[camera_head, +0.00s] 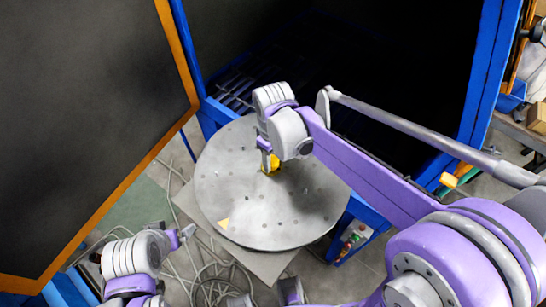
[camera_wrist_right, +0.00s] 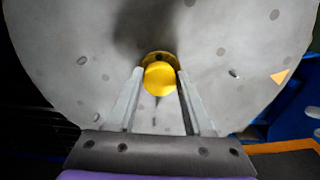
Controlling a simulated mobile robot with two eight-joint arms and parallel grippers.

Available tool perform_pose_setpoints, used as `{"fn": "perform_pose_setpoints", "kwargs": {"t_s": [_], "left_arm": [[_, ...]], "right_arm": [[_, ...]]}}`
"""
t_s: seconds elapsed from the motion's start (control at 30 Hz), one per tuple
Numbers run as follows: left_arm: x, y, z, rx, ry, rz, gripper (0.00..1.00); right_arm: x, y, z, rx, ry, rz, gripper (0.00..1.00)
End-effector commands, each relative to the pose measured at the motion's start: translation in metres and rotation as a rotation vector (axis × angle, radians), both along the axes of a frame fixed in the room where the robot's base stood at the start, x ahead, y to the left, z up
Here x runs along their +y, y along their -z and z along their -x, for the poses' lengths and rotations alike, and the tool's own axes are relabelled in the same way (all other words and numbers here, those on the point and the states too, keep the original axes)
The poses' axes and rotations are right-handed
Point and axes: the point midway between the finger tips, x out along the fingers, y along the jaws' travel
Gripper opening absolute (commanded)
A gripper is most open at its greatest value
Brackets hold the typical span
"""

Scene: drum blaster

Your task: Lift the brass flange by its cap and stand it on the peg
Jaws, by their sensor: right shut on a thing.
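The brass flange (camera_head: 272,165) shows as a small yellow piece over the round grey table (camera_head: 235,190). In the right wrist view its round cap (camera_wrist_right: 160,78) sits between the two finger tips, with a darker brass rim (camera_wrist_right: 158,54) behind it. My right gripper (camera_head: 267,161) is shut on the cap from above. I cannot tell whether the flange touches the table or hangs just over it. I cannot make out the peg in either view. My left gripper (camera_head: 187,233) is at the lower left, away from the table; its jaws are too small to read.
The table top has several holes and a yellow triangle mark (camera_head: 223,223). A blue frame and a dark cabinet opening (camera_head: 370,80) stand behind it. A large dark door panel (camera_head: 80,110) with an orange edge is at left. Cables (camera_head: 195,270) lie on the floor.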

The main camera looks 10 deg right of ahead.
Motion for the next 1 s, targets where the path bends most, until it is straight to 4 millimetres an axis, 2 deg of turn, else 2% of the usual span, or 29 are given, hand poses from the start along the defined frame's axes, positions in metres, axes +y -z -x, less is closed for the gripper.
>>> {"fn": "perform_pose_setpoints", "kwargs": {"t_s": [0.8,0.83,1.0], "left_arm": [[0.0,0.0079,0.0026,0.005,0.0,0.0,1.0],[0.0,0.0079,0.0026,0.005,0.0,0.0,1.0],[0.0,0.0079,0.0026,0.005,0.0,0.0,1.0]], "right_arm": [[-0.0038,0.0093,0.0044,0.0,0.0,0.0,0.0],[-0.0038,0.0092,0.0043,0.0,0.0,0.0,0.56],[-0.0037,0.0093,0.0043,0.0,0.0,0.0,0.86]]}}
